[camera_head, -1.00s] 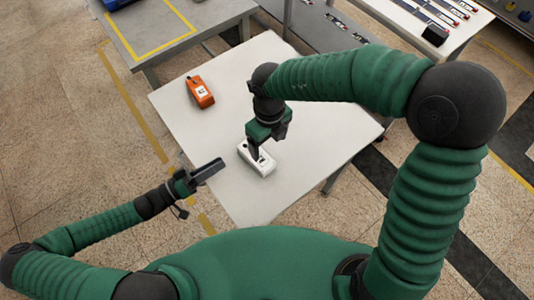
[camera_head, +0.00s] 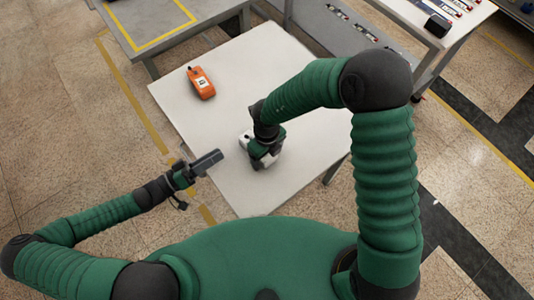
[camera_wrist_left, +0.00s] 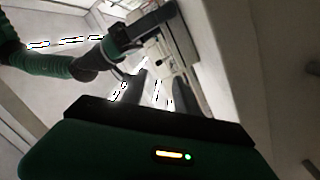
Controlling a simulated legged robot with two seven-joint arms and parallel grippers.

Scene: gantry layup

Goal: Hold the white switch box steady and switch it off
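The white switch box (camera_head: 245,138) lies on the white table (camera_head: 230,195), mostly hidden under my right gripper. My right gripper (camera_head: 262,160) points down over the box, at or very near its top; its fingertips are hidden, so I cannot tell whether they touch it. The box's switch cannot be made out. My left gripper (camera_head: 215,157) is at the table's left edge, left of the box and apart from it. In the left wrist view its two dark fingers (camera_wrist_left: 160,90) stand apart with nothing clearly between them.
An orange device (camera_head: 201,83) lies on the table's far left part. A grey table with a yellow outline (camera_head: 150,20) stands behind. Another table with small parts (camera_head: 430,20) is at the back right. The white table is clear around the box.

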